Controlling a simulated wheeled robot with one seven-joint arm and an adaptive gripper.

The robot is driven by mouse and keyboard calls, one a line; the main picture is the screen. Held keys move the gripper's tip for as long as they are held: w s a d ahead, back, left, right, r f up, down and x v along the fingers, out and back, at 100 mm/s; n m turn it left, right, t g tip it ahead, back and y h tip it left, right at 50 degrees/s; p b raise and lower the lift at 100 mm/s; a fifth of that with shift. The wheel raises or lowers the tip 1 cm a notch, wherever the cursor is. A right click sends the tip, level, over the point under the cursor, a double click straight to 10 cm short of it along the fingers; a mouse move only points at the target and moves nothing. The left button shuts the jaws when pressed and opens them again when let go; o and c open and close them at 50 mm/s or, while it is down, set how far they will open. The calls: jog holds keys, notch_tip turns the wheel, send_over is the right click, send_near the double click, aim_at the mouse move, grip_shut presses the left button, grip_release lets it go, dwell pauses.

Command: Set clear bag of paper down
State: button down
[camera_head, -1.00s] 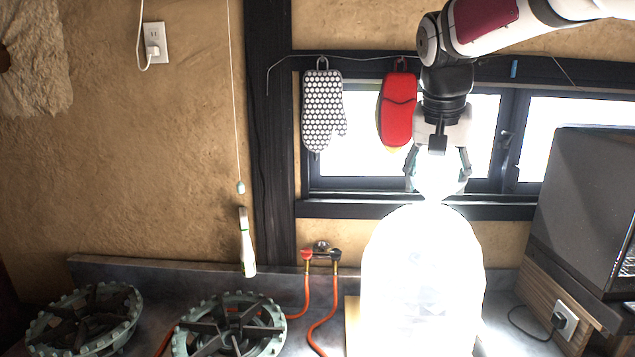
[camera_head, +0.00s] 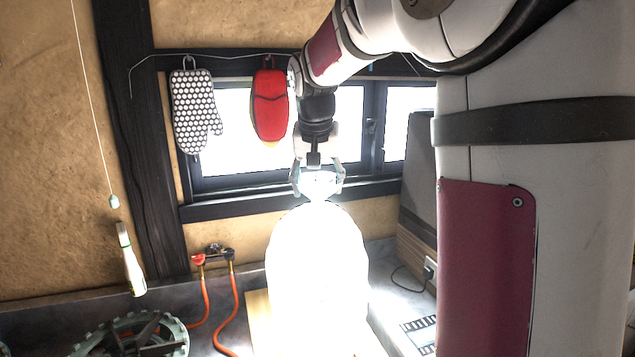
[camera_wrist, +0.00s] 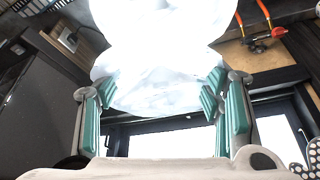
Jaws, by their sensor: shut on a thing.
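The clear bag of paper (camera_head: 318,285) is a large, overexposed white shape below my gripper in the head view. My gripper (camera_head: 318,188) points down and is shut on the narrow top of the bag. In the wrist view the bag (camera_wrist: 160,60) fills the upper middle, with my gripper's green-padded fingers (camera_wrist: 158,98) on either side of its top. Glare hides the bag's contents. Its bottom is cut off by the head view's lower edge, so I cannot tell whether it touches the counter.
A grey counter (camera_head: 225,300) runs below the window, with a wooden board (camera_head: 257,312) partly behind the bag. A burner ring (camera_head: 140,335) and orange hoses (camera_head: 208,300) are to the left. A dark appliance (camera_head: 420,180) stands at right. Oven mitts (camera_head: 195,110) hang behind.

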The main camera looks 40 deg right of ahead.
jog(key=shift+c, duration=2.3)
grip_release()
